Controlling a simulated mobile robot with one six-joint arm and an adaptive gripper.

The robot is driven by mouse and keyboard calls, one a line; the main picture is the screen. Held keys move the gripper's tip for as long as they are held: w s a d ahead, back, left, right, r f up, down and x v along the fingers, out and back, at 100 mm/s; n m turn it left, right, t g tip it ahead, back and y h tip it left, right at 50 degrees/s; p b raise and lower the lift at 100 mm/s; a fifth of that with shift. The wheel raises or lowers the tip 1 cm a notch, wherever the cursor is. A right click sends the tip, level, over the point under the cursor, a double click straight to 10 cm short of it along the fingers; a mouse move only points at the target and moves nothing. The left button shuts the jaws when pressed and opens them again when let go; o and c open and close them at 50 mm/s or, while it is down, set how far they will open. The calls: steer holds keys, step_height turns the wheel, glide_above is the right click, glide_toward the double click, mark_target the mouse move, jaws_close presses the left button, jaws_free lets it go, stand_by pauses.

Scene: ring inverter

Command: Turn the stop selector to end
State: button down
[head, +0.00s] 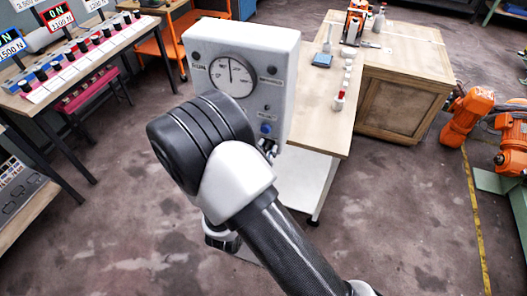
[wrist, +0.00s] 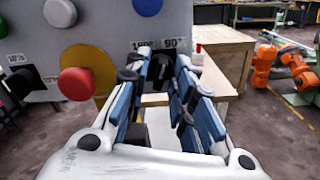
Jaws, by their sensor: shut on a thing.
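The stop selector (wrist: 160,67) is a small dark knob on the grey panel in the wrist view, below labels that seem to read 180 and 90. My gripper (wrist: 161,84), with blue-padded fingers, is shut on it, one finger on each side. The fingers hide part of the knob, so its exact pointing is hard to tell. In the head view, my gripper (head: 268,150) is mostly behind my arm at the lower right of the grey control box (head: 284,60), and the selector is hidden there.
A wooden bench (head: 330,115) with small items stands right of the box. Floor is open in front.

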steer(key=n+p, duration=0.2)
steer(key=n, duration=0.3)
steer(key=shift+n+p, duration=1.15)
steer(key=shift+n, duration=1.15)
steer(key=c, duration=1.7)
jaws_free()
steer(key=v, duration=1.2)
